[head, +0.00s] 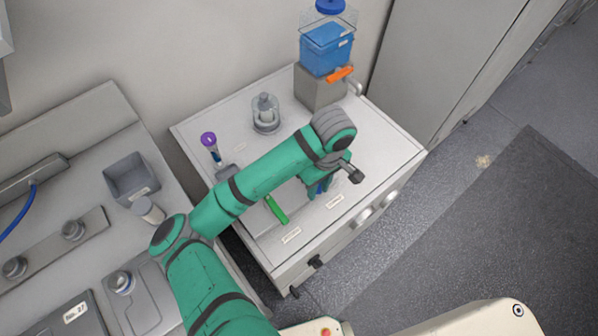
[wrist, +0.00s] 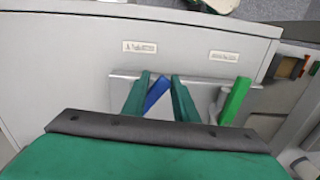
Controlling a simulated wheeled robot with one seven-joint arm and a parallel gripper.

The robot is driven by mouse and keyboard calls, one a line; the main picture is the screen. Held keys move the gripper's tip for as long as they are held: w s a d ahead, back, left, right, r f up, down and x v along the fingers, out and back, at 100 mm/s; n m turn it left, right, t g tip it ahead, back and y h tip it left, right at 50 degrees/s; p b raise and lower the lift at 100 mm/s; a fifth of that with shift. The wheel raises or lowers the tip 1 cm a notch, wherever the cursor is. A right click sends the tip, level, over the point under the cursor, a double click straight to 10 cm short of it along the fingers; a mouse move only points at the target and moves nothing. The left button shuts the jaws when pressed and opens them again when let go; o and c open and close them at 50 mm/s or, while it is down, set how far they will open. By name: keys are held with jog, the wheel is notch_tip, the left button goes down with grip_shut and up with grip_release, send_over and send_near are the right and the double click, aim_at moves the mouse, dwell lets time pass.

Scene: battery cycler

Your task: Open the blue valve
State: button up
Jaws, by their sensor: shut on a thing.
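The blue valve handle (wrist: 156,93) lies between the two green fingers of my gripper (wrist: 159,80) in the wrist view. It is slightly tilted there, and my gripper is shut on it. In the head view a little of the blue handle (head: 321,186) shows below my wrist, with the fingers mostly hidden by the arm. A green handle (head: 277,209) stands to its left on the same cabinet top; in the wrist view it is the green handle (wrist: 235,100) to the right of my fingers. The valve body under the blue handle is hidden.
Two small labels (head: 335,201) (head: 291,235) lie near the cabinet's front edge. A blue container (head: 327,48) with an orange lever (head: 340,74) stands at the back right. A purple-capped tube (head: 210,141) and a clear vessel (head: 265,112) stand behind my arm.

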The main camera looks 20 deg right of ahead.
jog(key=d, duration=0.1)
jog(key=d+r+n+h, duration=0.1)
jog(key=d, duration=0.1)
jog(key=shift+w+r, duration=0.1)
jog(key=shift+d+n, duration=0.25)
jog(key=shift+n, duration=0.15)
jog(key=o, duration=1)
jog(key=shift+y, duration=0.3)
jog(key=d, duration=0.1)
jog(key=w+d+f, duration=0.1)
jog(key=d+f, duration=0.1)
jog(key=shift+w+d+f, duration=0.15)
jog(key=shift+w+f, duration=0.1)
jog(key=shift+w, duration=0.05)
jog(key=shift+w+a+r, duration=0.1)
jog(key=shift+a+r, duration=0.4)
jog(key=shift+a, duration=0.3)
jog(key=c, duration=0.4)
jog(key=shift+a+r, duration=0.1)
jog(key=shift+a, duration=0.1)
jog(key=c, duration=0.3)
jog(key=shift+o, duration=0.7)
jog(key=shift+s+d, duration=0.1)
jog(key=shift+s, duration=0.4)
jog(key=shift+c, duration=1)
notch_tip(320, 180, up, 8)
